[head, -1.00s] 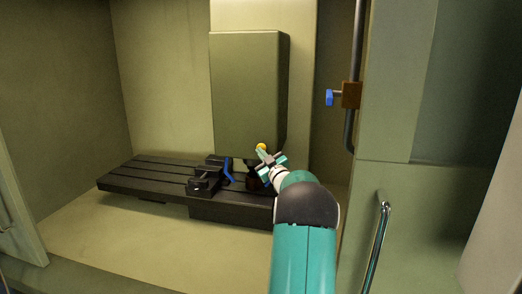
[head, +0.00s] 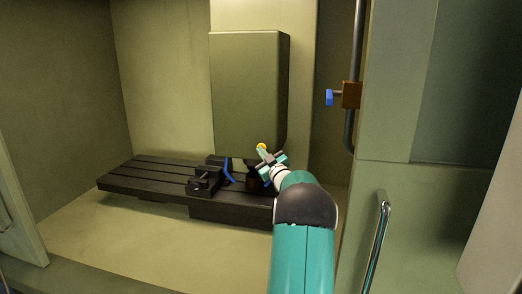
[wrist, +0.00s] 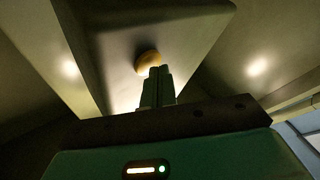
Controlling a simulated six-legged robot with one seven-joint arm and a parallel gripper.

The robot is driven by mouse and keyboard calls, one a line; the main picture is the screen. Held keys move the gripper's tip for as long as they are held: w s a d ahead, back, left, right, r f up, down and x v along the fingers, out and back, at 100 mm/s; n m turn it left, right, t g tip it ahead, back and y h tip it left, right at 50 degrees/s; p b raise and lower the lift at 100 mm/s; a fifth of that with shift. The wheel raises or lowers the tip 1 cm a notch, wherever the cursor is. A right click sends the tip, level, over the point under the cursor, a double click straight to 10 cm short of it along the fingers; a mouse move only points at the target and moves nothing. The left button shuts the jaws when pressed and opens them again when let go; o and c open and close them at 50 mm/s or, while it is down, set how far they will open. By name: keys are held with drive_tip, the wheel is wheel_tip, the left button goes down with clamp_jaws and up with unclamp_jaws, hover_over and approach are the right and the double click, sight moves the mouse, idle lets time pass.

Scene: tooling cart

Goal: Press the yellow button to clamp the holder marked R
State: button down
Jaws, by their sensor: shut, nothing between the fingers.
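The yellow button (head: 261,147) sits low on the front of the olive machine head, and it also shows in the wrist view (wrist: 149,62) as a round yellow cap. My gripper (head: 264,153) is shut and empty, with its fingertips at the button. In the wrist view the closed fingers (wrist: 157,72) overlap the lower right part of the button. I cannot tell whether they touch it or whether it is pressed in. No R marking is readable, and my arm hides part of the area below the button.
The olive machine head (head: 245,90) hangs over a dark slotted table (head: 140,178). Free room lies in front of the table.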

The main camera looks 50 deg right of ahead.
idle(0.3)
drive_tip(key=shift+s+a, duration=0.35)
drive_tip(key=shift+a, duration=0.4)
drive_tip(key=shift+a, duration=0.1)
drive_tip(key=a, duration=0.1)
drive_tip(key=s+a, duration=0.1)
drive_tip(key=a, duration=0.1)
drive_tip(key=s+a, duration=0.1)
drive_tip(key=shift+a, duration=0.2)
idle(0.7)
